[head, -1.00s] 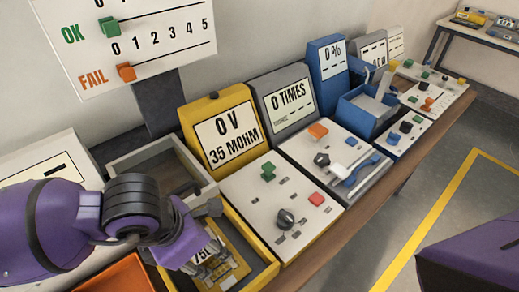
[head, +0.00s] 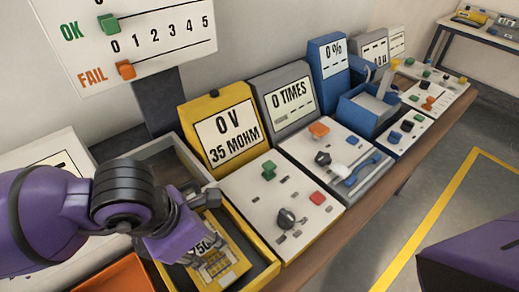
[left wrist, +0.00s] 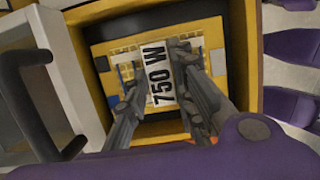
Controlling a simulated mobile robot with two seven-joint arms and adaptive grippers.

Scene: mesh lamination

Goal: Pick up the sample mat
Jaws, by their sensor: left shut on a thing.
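The sample mat (head: 236,256) is a yellow-framed piece with a pale grid and a white "750 W" label. It is at the yellow tray (head: 262,280) in the lower middle of the head view. In the left wrist view the mat (left wrist: 108,48) lies between the fingers, inside the tray's outline. My left gripper (left wrist: 158,56) is shut on the mat, with a finger on each side of the label. In the head view the left gripper (head: 208,262) partly covers the mat. Whether the mat is clear of the tray floor is hard to tell. My right gripper is not in view.
An orange bin (head: 115,275) is at the lower left. More testers line the bench to the right.

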